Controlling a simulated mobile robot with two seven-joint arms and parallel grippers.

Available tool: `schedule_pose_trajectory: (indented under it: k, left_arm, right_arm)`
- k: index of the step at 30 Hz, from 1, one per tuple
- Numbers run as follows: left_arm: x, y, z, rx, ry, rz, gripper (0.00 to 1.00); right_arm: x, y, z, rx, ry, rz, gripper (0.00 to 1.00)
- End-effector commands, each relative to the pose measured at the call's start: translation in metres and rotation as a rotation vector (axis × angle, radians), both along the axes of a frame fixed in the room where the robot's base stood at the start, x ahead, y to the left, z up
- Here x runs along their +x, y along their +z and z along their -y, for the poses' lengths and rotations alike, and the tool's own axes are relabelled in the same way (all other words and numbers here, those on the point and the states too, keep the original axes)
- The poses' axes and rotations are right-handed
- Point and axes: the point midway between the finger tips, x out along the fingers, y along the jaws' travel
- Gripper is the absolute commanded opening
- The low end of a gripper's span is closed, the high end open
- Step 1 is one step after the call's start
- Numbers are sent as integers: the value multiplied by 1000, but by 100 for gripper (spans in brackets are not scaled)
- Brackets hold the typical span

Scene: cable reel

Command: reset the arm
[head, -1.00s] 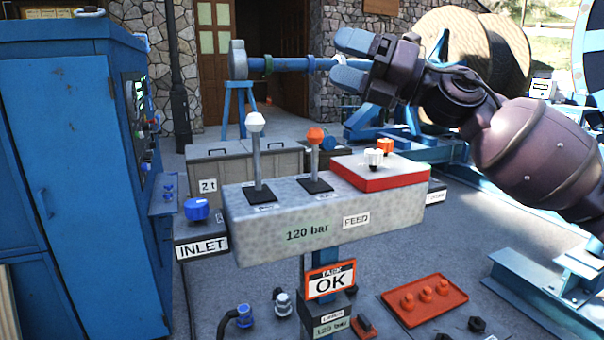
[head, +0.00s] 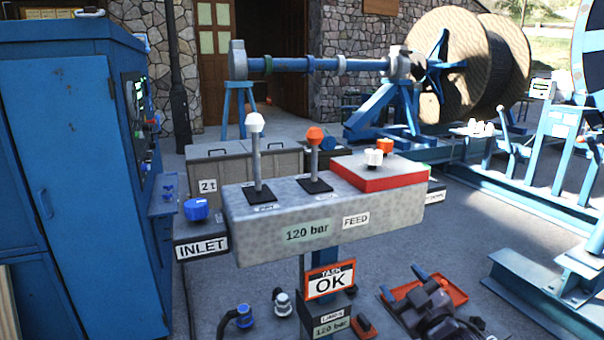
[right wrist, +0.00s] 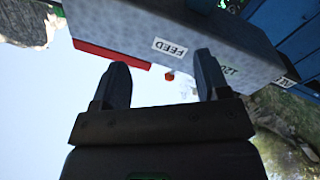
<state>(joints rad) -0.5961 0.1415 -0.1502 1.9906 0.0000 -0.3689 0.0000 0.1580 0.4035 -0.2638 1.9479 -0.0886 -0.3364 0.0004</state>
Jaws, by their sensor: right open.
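My right gripper (head: 402,282) is low at the bottom right of the head view, in front of and below the grey control box. It is open and empty, with its two fingers apart, and partly covers a red tray (head: 458,294). In the right wrist view the open fingers (right wrist: 160,75) frame bright background, with the underside and FEED face of the control box (right wrist: 130,30) beyond them. The control box (head: 270,228) carries a white-knobbed lever (head: 255,150) and an orange-knobbed lever (head: 314,155), both near upright. My left gripper is not in view.
A blue cabinet (head: 70,160) stands at the left. An INLET box (head: 201,246) with a blue knob joins the control box. Behind are a cable reel (head: 450,65) and blue frames.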

Motion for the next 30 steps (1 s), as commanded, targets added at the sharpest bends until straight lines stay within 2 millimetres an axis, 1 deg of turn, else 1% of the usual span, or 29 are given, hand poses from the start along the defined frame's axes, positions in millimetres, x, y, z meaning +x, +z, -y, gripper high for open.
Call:
schedule_pose_trajectory:
  k: [1,3,5,6,8,9,11,12,14,15,17,18,21,24,27,30]
  left_arm:
    - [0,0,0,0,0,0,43]
    - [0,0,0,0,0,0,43]
    - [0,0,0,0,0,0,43]
    - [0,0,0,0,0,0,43]
    - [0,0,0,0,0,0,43]
    - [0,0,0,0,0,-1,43]
    - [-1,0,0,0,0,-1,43]
    - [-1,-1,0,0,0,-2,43]
    - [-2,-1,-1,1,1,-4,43]
    - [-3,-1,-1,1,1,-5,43]
    - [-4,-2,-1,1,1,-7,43]
    - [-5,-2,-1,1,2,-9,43]
    - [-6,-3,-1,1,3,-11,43]
    - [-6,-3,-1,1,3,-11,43]
    - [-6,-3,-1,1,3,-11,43]
    - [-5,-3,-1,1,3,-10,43]
  right_arm:
    - [-14,-26,7,42,-24,-65,68]
    - [-33,-56,15,91,-54,-139,68]
    - [-50,-80,22,130,-81,-197,68]
    - [-63,-96,27,154,-99,-233,68]
    - [-82,-119,33,190,-128,-285,68]
    - [-96,-133,38,209,-148,-317,68]
    - [-118,-155,44,235,-181,-366,68]
    - [-133,-168,48,251,-204,-398,68]
    - [-156,-189,55,268,-239,-446,68]
    - [-172,-201,58,280,-263,-477,68]
    - [-196,-219,63,294,-295,-525,68]
    - [-211,-230,65,302,-315,-553,68]
    - [-244,-251,68,314,-351,-615,68]
    - [-266,-263,70,318,-373,-655,68]
    - [-278,-269,72,316,-382,-675,68]
    - [-281,-271,73,315,-386,-681,68]
